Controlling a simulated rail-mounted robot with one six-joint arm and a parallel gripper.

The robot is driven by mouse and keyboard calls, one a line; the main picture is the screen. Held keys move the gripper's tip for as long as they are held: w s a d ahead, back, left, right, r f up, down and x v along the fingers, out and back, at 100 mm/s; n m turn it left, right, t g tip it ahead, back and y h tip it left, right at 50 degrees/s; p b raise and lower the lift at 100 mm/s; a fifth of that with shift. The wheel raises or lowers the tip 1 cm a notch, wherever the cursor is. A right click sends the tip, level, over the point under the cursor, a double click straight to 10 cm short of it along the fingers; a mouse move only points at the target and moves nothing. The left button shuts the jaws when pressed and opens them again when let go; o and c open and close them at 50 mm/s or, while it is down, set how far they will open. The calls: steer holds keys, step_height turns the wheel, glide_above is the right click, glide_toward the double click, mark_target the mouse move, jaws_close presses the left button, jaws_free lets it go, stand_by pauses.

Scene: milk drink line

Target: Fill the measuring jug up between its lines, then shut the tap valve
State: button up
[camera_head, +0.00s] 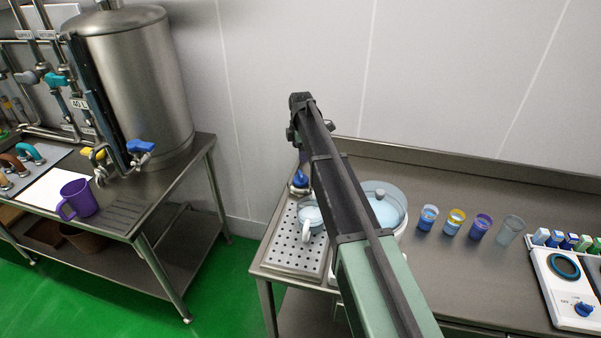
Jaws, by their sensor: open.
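A pale blue vessel with a light handle (310,216) stands on a perforated metal drip tray (286,256). It looks like the measuring jug, but its lines and fill level are too small to tell. A blue tap handle (300,179) shows just above it, partly hidden by my arm; whether that valve is open or shut cannot be told. My arm crosses the middle of the view, over the right-hand counter, with its far joint above the tray. My gripper's jaws do not show; the arm probably hides them.
A large lidded pale blue pot (382,207) stands beside my arm. Several cups, including a blue one (427,218), line the counter to its right, before a white dial unit (567,290). On the left bench are a steel tank (140,80), its blue-handled valve (140,146) and a purple jug (78,199).

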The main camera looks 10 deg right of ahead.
mark_target(301, 174)
step_height(301, 174, down, 11)
steer(key=b, duration=1.1)
steer(key=shift+r, duration=0.1)
steer(key=c, duration=0.9)
steer(key=shift+m, duration=2.9)
